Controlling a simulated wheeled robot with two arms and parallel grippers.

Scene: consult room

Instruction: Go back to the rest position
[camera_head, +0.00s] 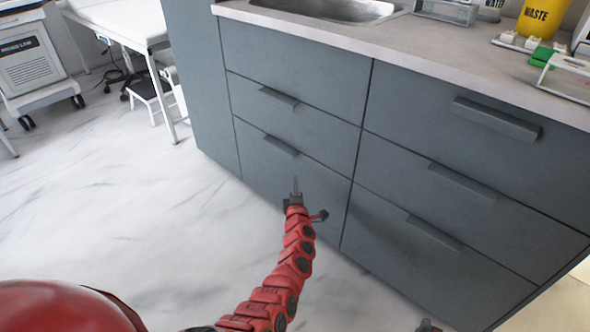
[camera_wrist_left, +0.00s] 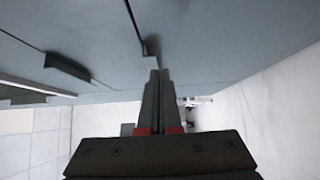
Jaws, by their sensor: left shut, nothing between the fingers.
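My left gripper (camera_head: 296,188) is at the end of the red jointed arm, low in front of the left bottom drawer of the grey cabinet (camera_head: 265,175). Its two thin fingers are together with nothing between them. In the left wrist view the shut fingers (camera_wrist_left: 160,78) point at the grey cabinet front, and no object is held. I cannot tell whether the fingertips touch the cabinet. My right gripper does not show clearly; only a small dark part is at the bottom edge of the head view.
The cabinet's drawers are shut, with protruding handles (camera_head: 495,118). On the counter (camera_head: 400,40) are a sink (camera_head: 330,8), a yellow waste bin (camera_head: 540,16) and racks. A white bed (camera_head: 125,20) and a wheeled unit (camera_head: 35,60) stand at the far left. The marble floor (camera_head: 110,190) is clear on the left.

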